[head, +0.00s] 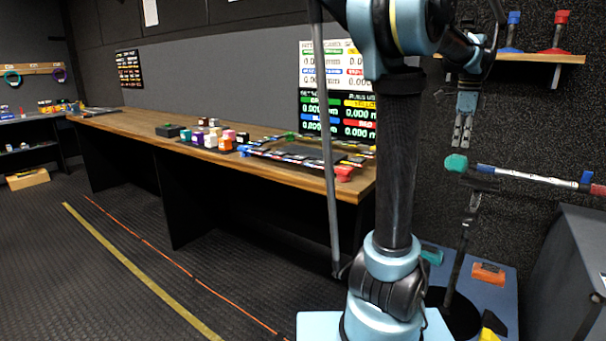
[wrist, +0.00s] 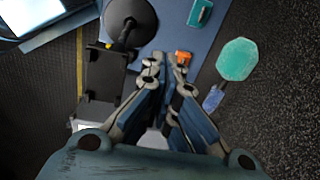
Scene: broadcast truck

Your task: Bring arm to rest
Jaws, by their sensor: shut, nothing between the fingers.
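My arm stands raised at the right of the head view. My gripper (head: 461,133) hangs fingers down, in front of the dark wall and below the shelf. In the wrist view my gripper (wrist: 166,70) points down toward the floor, its fingers close together with nothing between them. Below it lie a blue mat (wrist: 180,28) and a small orange block (wrist: 183,58), apart from the fingers.
A horizontal pole with a green end (head: 456,163) is just below the gripper. A shelf (head: 540,58) holds blue and red items. A long wooden workbench (head: 130,122) bears several small boxes. A grey cabinet (head: 575,260) stands at right.

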